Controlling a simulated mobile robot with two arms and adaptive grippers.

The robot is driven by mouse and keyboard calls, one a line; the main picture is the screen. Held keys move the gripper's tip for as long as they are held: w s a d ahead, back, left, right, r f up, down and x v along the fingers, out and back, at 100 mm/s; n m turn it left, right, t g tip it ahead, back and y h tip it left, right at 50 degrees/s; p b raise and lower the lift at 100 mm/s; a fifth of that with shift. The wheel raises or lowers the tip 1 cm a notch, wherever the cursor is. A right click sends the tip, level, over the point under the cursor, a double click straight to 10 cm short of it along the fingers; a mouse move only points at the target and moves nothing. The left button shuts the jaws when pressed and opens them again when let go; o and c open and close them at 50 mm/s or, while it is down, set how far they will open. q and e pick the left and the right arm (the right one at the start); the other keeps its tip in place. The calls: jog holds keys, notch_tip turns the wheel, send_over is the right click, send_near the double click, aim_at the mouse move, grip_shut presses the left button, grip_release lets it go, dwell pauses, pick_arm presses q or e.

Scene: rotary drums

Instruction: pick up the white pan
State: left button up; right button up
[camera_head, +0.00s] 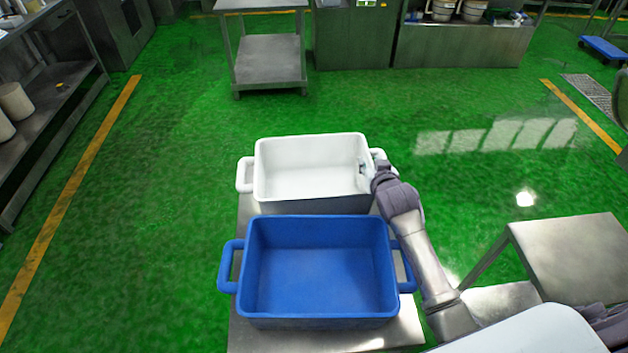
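The white pan (310,160) is a deep, empty rectangular pan with a loop handle at each end. It stands level on a metal table (247,335), behind the blue pan. My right gripper (368,169) is at the white pan's right end, by the right handle. Gripper and wrist cover part of that handle. The fingers are small and partly hidden, so I cannot tell whether they close on the handle or only touch it. The white pan's left handle (245,175) is free. My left gripper is out of view.
An empty blue pan (318,270) with side handles stands on the table's near part, close in front of the white pan. A metal table (575,260) is at the right, and a metal shelf unit (268,60) stands at the back. Green floor (165,190) is clear to the left.

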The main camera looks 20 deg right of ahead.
grip_shut()
dwell(0.3)
dwell(0.3)
jog(key=shift+r, duration=0.1)
